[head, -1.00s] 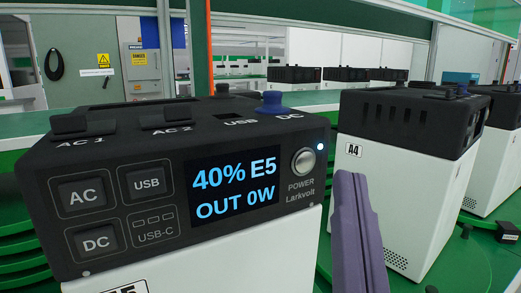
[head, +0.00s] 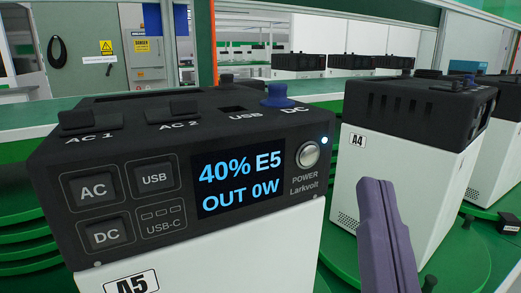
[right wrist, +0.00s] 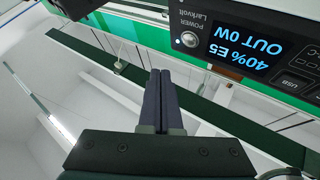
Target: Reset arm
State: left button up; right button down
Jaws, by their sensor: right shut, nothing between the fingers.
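My right gripper (head: 374,184) is shut and empty. It is in front of and to the right of the power station A5 (head: 290,243), apart from its front panel. The station has a white body and a dark top. Its lit display (head: 238,185) reads 40% E5, OUT 0W. The round POWER button (head: 308,155) is on the panel's right, with a small bright light (head: 324,140) above it. In the right wrist view, my right gripper's fingers (right wrist: 160,72) are together, with nothing between them. The display (right wrist: 249,47) shows there turned over. My left gripper is not in view.
A second station, A4 (head: 385,190), stands to the right on the green turntable (head: 450,262). A small dark box (head: 508,224) lies at the far right. More stations (head: 298,62) stand on a bench behind. Some free room separates A5 and A4.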

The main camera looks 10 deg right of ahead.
aim_at(295, 157)
jog(key=w+a+n+y, duration=0.1)
jog(key=y, duration=0.1)
jog(key=w+a+n+g+y+p, duration=0.1)
jog(key=n+y, duration=0.1)
jog(key=y, duration=0.1)
jog(key=w+a+n+y, duration=0.1)
jog(key=n+y, duration=0.1)
jog(key=y, duration=0.1)
jog(key=shift+a+f+g+p, duration=0.2)
jog(key=shift+f+g+p, duration=0.05)
jog(key=shift+g+p, duration=0.05)
jog(key=f+n+g+y, duration=0.1)
jog(key=g, duration=0.1)
jog(key=a+f+n+g+y+p, duration=0.1)
jog(key=f+g, duration=0.1)
jog(key=f+n+g+y, duration=0.1)
jog(key=n+g, duration=0.1)
jog(key=shift+s+a+f+y+p, duration=0.2)
jog(key=shift+s+a+y+p, duration=0.05)
jog(key=shift+s+y+p, duration=0.15)
jog(key=s+d+f+m+g+h+p, duration=0.1)
jog(key=s+d+g+h+p, duration=0.2)
jog(key=s+d+g, duration=0.4)
jog(key=s+d+f+g+h+p, duration=0.25)
jog(key=s+d+g, duration=0.2)
jog(key=s, duration=0.35)
notch_tip(295, 157, up, 36)
jog(key=p, duration=3.5)
jog(key=shift+d, duration=0.15)
jog(key=shift+y, duration=0.25)
